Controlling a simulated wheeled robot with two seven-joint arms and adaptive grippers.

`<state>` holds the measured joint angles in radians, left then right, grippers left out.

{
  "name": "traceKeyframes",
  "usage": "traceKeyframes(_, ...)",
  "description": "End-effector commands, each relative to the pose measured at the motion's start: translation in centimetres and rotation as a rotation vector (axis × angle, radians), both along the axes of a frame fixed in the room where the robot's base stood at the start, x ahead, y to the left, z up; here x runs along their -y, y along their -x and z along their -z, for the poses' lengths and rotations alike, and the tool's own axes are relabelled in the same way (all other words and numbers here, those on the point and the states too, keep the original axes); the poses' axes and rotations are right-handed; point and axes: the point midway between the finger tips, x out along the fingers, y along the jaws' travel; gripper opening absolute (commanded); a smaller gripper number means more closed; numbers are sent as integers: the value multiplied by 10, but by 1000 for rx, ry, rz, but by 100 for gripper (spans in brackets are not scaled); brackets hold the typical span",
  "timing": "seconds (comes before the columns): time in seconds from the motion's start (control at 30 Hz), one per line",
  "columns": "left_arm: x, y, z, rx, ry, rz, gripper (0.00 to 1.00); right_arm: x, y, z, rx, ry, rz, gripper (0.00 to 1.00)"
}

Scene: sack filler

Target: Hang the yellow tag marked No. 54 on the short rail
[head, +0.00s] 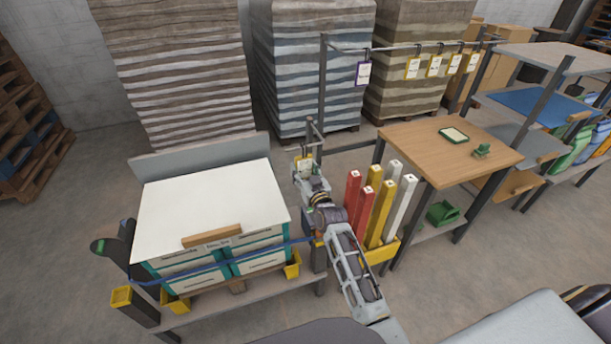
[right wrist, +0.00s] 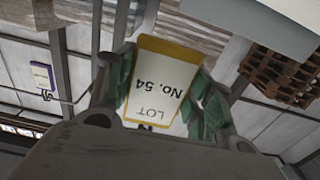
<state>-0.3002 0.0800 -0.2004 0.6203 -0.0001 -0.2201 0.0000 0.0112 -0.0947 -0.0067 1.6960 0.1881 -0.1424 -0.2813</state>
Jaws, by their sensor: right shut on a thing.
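The yellow-bordered tag (right wrist: 160,82) sits between the green-padded fingers of my right gripper (right wrist: 162,90) in the right wrist view. It reads "LOT No. 54", upside down there. In the head view the tag (head: 303,164) shows small at the end of my right gripper (head: 306,173), which is shut on it. A short dark rail (head: 313,131) on low posts stands just behind and beside the tag. The tag appears close to it, but I cannot tell whether they touch. My left gripper is not in view.
A long rail (head: 395,47) behind carries a purple tag (head: 363,73) and several yellow tags (head: 412,68).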

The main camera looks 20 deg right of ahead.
Motion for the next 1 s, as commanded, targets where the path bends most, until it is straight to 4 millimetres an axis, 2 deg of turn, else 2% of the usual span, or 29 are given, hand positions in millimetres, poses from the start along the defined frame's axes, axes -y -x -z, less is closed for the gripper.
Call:
traceKeyframes(0.77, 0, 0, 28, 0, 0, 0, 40, -1, -38, 2, 0, -1, 0, 33)
traceKeyframes(1.0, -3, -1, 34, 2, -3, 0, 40, -1, -38, 13, 0, 0, 0, 33)
